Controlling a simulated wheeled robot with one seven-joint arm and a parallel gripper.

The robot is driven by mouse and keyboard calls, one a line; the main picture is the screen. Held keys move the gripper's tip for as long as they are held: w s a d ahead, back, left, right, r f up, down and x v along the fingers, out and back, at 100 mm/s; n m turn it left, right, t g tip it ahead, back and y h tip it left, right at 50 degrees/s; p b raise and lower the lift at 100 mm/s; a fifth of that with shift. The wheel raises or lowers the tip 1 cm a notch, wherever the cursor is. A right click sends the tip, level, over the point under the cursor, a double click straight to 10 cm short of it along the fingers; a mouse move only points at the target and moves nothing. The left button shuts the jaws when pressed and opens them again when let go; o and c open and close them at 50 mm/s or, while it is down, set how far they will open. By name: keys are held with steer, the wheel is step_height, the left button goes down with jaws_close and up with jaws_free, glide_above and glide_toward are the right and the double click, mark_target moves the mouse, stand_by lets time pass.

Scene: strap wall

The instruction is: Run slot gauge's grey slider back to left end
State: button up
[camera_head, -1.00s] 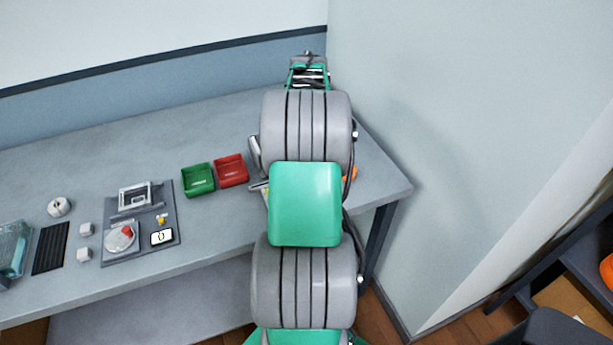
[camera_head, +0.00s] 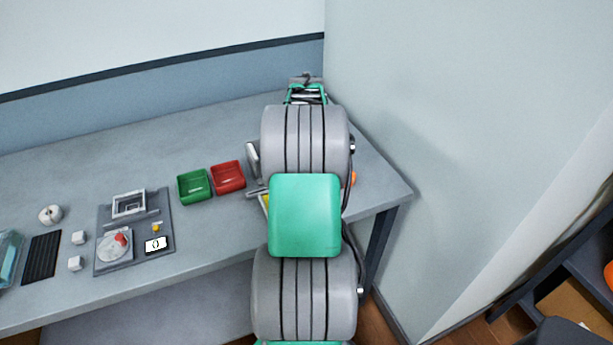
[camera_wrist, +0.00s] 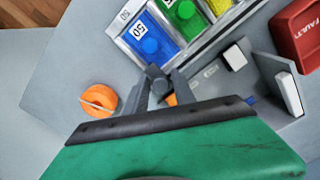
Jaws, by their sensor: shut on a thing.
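In the wrist view my gripper (camera_wrist: 158,80) has its fingertips closed on a small dark grey piece, which appears to be the slider (camera_wrist: 154,72). The piece sits at the near, lower-left end of a long grey slotted rail (camera_wrist: 214,38), likely the slot gauge. The rail runs up and right past the coloured trays. The fingers partly hide the slider and the rail's end. In the head view my arm covers the gauge and the gripper's jaws.
Blue (camera_wrist: 150,42), green and yellow labelled trays lie beside the rail. A panel with a dial (camera_head: 113,246) stands farther left.

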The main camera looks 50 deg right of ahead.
mark_target(251, 196)
steer(key=shift+w+a, duration=1.4)
steer(key=shift+a, duration=1)
steer(key=shift+w+a, duration=1.35)
steer(key=shift+a, duration=1.05)
steer(key=shift+w+a, duration=1.4)
steer(key=shift+a, duration=1)
steer(key=o, duration=0.6)
steer(key=shift+w+a, duration=0.1)
steer(key=shift+a, duration=0.05)
